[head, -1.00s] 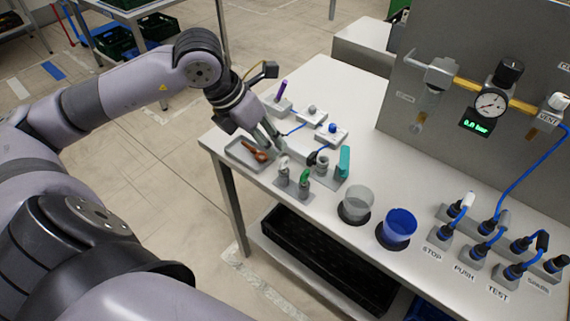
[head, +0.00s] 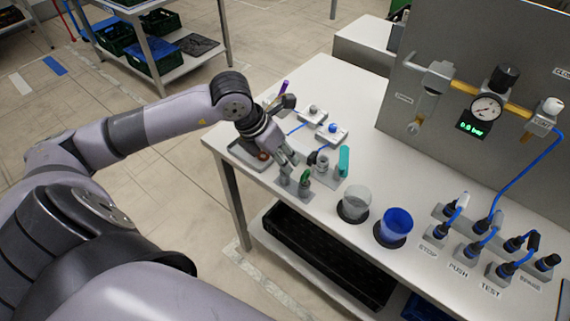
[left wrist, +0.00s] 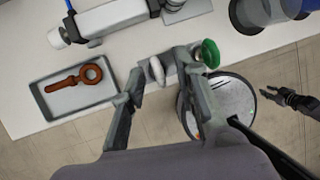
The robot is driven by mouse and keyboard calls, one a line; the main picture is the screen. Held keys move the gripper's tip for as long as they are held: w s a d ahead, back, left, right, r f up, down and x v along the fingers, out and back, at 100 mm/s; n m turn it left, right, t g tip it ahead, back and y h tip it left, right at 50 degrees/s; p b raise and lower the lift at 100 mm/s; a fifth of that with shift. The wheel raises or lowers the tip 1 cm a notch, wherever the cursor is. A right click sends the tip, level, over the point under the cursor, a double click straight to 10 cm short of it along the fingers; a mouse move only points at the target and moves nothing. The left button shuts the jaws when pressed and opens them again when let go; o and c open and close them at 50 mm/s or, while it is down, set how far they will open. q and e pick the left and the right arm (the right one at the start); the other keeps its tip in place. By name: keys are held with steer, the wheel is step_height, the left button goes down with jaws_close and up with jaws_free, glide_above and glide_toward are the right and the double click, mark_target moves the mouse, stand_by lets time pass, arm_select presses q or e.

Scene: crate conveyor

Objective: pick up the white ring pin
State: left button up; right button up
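The white ring pin (left wrist: 157,71) stands in a grey holder at the table's near edge in the left wrist view. In the head view my gripper hides most of it. My left gripper (left wrist: 160,85) is open, with one finger on each side of the white ring pin and a visible gap to the left finger. It also shows in the head view (head: 289,162), just above the holders. A green ring pin (left wrist: 209,54) stands beside the white one, close to the right finger. What seems to be my right gripper (left wrist: 270,93) is over the floor, too small to judge.
A grey tray (left wrist: 41,98) with an orange-brown ring-ended tool (left wrist: 75,78) lies left of the holders. A clear cup (head: 356,200) and a blue cup (head: 398,222) stand to the right.

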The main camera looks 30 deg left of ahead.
arm_select(q)
steer(key=c, duration=0.5)
jaws_close()
steer(key=shift+r, duration=0.1)
steer(key=shift+w+r, duration=0.1)
steer(key=shift+r, duration=0.45)
step_height(320, 180, up, 19)
